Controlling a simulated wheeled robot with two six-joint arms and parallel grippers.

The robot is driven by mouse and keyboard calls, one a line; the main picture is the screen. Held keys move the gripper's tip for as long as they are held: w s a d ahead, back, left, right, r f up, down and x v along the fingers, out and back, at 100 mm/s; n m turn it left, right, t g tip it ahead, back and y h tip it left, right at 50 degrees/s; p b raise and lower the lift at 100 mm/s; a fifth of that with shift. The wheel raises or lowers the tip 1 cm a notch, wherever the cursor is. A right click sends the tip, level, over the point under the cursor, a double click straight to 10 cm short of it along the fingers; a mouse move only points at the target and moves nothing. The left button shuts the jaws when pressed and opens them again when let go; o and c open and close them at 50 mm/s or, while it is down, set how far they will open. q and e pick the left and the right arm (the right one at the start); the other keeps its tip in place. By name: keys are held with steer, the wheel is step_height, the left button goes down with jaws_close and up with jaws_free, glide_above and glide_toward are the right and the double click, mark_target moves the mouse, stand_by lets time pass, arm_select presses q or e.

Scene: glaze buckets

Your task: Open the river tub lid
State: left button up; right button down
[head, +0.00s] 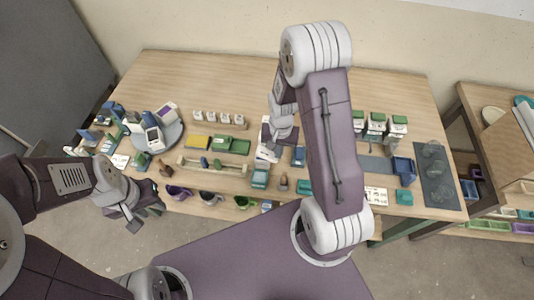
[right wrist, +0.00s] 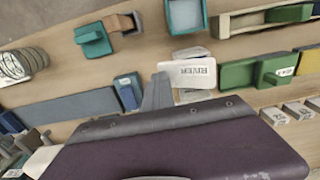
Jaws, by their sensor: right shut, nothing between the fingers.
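A white tub marked RIVER (right wrist: 193,73) lies just beyond my right gripper in the right wrist view, its label upside down. In the head view, a white piece at that spot (head: 265,155) is partly covered by my right gripper (head: 270,145). My right gripper is shut and empty; its grey fingers (right wrist: 159,92) show beside the tub's left edge. I cannot tell whether they touch it. Whether the tub's lid is on is not clear. My left gripper (head: 138,216) hangs in front of the table's left edge, away from the tub; its jaws are too small to read.
A green lidded tub (right wrist: 255,71) is close beside the river tub. A teal box (right wrist: 186,16) and a blue piece (right wrist: 128,90) are near. Small white-labelled tubs (head: 218,118) stand behind. Cups (head: 178,192) hang along the table's front edge.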

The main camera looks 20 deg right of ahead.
steer(key=shift+f, duration=0.25)
step_height(320, 180, up, 8)
steer(key=s+d+p, duration=0.1)
steer(key=d+p, duration=0.1)
steer(key=p, duration=0.5)
steer(key=shift+s+d+p, duration=0.25)
steer(key=shift+p, duration=0.1)
stand_by(0.6)
